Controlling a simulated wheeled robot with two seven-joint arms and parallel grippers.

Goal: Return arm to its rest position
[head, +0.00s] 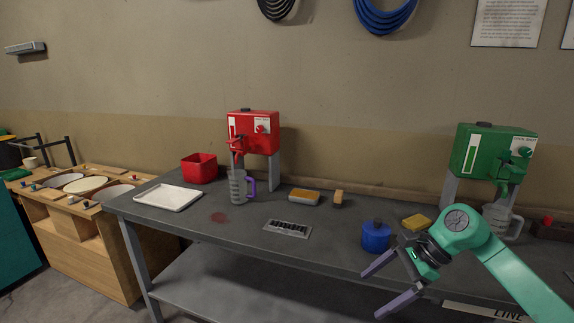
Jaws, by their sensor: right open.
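My right gripper (390,284) reaches in from the lower right on my green arm (500,262). Its two fingers are spread, with nothing between them. It hangs in front of the front edge of the grey workbench (338,242), just in front of a blue canister (376,236); I cannot tell whether they touch. My left gripper is not in the view.
A red dispenser (254,132) stands on the bench with a grey jug (238,187) under its spout. A green dispenser (492,150) with another jug (500,221) is at right.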

